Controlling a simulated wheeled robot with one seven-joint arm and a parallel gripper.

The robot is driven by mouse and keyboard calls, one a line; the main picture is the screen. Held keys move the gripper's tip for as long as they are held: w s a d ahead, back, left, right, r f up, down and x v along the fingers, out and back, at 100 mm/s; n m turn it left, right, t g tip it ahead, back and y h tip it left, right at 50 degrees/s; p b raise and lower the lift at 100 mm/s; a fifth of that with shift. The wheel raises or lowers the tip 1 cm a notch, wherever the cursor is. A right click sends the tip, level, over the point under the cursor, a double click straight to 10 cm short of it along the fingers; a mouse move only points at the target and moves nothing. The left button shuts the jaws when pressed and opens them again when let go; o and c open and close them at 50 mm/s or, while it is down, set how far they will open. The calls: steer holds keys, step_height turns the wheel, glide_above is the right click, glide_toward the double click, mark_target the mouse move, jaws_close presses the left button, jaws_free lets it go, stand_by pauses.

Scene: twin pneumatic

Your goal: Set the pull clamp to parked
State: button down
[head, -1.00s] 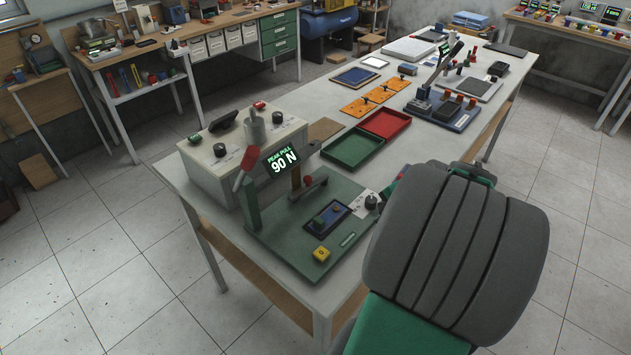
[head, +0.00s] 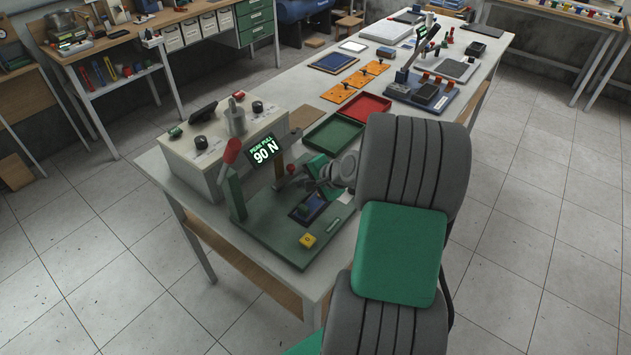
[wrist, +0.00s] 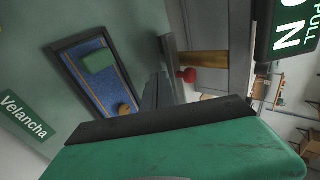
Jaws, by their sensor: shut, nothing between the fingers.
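The pull test fixture is a green base plate (head: 275,238) on the near end of the long table. It carries a tall lever with a red grip (head: 231,151) and a display (head: 263,151) reading PEAK PULL 90 N. What looks like the pull clamp is a small grey part with a red knob (head: 291,168) beside a brown post; the red knob (wrist: 188,75) also shows in the wrist view. My gripper (head: 318,178) is shut and empty, just right of this part and above the plate. Whether it touches the part is unclear, and my arm hides the plate's right side.
A blue-lined dark recess (wrist: 98,75) lies in the plate close to my gripper, with a yellow button (head: 307,241) in front. A pale control box (head: 205,150) stands behind left. Green (head: 329,137) and red (head: 378,105) trays lie beyond.

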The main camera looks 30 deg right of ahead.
mark_target(287, 178)
steer(key=shift+w+a, duration=0.3)
steer(key=shift+w, duration=0.6)
steer(key=shift+w+a, duration=0.7)
steer(key=shift+w, duration=0.3)
